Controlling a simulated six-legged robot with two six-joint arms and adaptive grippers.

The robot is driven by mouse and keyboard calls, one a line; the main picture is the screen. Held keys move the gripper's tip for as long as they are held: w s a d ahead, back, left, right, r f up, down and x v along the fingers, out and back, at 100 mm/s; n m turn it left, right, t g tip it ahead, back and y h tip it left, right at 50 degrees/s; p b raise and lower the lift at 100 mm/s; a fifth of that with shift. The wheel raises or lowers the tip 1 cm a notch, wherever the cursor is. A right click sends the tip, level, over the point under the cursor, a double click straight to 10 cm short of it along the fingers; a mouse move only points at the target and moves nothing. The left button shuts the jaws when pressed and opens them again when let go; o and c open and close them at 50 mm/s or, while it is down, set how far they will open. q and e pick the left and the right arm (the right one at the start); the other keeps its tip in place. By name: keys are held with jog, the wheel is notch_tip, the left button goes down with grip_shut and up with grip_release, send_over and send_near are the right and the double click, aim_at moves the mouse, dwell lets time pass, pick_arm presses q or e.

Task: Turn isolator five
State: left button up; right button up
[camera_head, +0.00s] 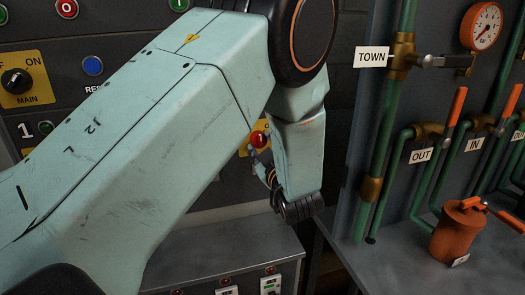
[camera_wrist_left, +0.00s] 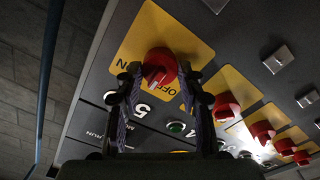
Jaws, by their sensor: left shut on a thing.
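The isolator five knob is a red rotary knob (camera_wrist_left: 161,62) on a yellow plate (camera_wrist_left: 146,27) marked ON and OFF, with a "5" beside it. My left gripper (camera_wrist_left: 158,80) has one finger on each side of this knob and is shut on it. A pale line on the knob points toward the bottom of the wrist view, near the OFF lettering. In the head view a red knob (camera_head: 258,139) shows at my left gripper (camera_head: 262,152), and my left arm hides most of the panel. My right gripper is in neither view.
More red knobs on yellow plates, such as one (camera_wrist_left: 226,106), run off to the right in the wrist view. A green button (camera_wrist_left: 177,127) sits near the gripped knob. Green pipes with orange-handled valves (camera_head: 456,107) and an orange canister (camera_head: 459,232) stand at right.

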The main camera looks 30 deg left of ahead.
pick_arm(q)
jog(key=n+b, duration=0.2)
jog(key=n, duration=0.2)
jog(key=shift+f+b, duration=0.2)
jog(key=shift+b, duration=0.2)
jog(key=shift+r+n+b, duration=0.1)
jog(key=shift+n+b, duration=1.3)
jog(key=shift+n, duration=0.7)
jog(key=o, duration=1.2)
jog(key=shift+r, duration=0.15)
